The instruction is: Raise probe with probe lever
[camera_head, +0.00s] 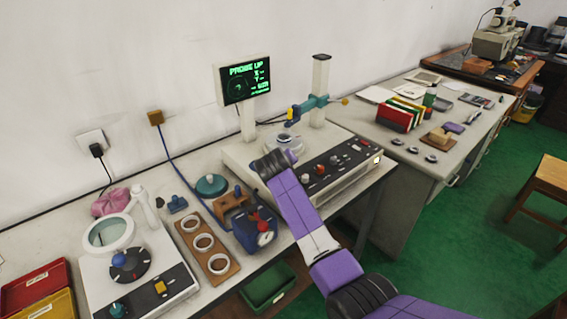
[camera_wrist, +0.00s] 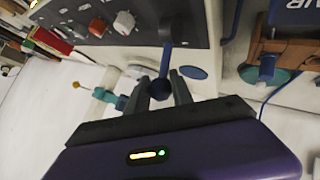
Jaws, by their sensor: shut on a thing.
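The roundness machine (camera_head: 240,152) stands on the bench with its display (camera_head: 243,84) reading "PROBE UP". Its teal probe arm (camera_head: 312,104) sticks out from a white column, with a blue probe head (camera_head: 291,115) above the round turntable (camera_head: 285,142). The probe arm also shows in the wrist view (camera_wrist: 118,101). My gripper (camera_head: 272,160) is low over the machine's front left. In the wrist view my gripper (camera_wrist: 161,88) is shut on the probe lever (camera_wrist: 166,60), its fingers either side of the dark ball knob. The gripper hides the lever in the head view.
The front panel (camera_head: 335,162) carries several knobs. A lit magnifier station (camera_head: 135,265) stands further left. A second table is at right.

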